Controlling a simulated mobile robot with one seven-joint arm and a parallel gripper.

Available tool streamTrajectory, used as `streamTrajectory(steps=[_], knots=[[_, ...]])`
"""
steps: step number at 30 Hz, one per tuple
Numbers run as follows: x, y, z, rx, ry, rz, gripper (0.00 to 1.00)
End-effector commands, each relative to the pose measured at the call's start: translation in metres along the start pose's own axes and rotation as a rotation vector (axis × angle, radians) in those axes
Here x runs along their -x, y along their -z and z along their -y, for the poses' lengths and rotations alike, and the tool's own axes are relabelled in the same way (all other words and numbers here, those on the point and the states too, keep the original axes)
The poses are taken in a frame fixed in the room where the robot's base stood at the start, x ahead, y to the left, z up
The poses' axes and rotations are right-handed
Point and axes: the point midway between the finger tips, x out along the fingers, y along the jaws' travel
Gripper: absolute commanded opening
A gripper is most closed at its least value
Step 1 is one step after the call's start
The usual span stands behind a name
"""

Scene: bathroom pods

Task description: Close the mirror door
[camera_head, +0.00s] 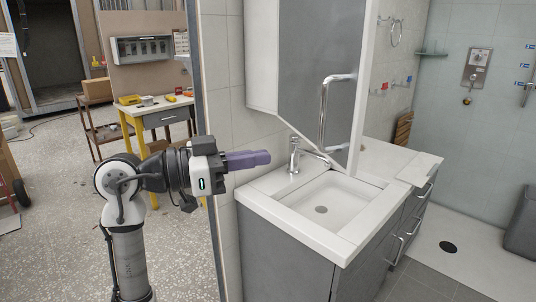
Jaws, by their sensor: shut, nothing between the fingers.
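The mirror door (318,75) is a grey panel with a white edge and a long chrome handle (324,112). It stands swung out from the white mirror cabinet (262,55) over the sink. Its lower corner hangs above the basin. My gripper (268,158) has purple fingers, shut with nothing between them. It points right, left of the sink counter and lower than the cabinet, apart from the door and handle. The inside of the cabinet is hidden behind the door.
A white sink (322,208) with a chrome faucet (294,155) sits on a grey vanity (285,255) below the door. A wall edge (205,100) stands behind my arm. A yellow-legged workbench (155,110) is at back left.

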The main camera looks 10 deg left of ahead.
Motion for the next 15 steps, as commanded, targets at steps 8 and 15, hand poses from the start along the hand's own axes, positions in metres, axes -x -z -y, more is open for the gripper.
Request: streamTrajectory(steps=[8,15], knots=[[-0.061,0.004,-0.001,0.0,-0.003,0.0,0.0],[-0.102,0.003,0.0,0.0,0.0,-0.001,0.0]])
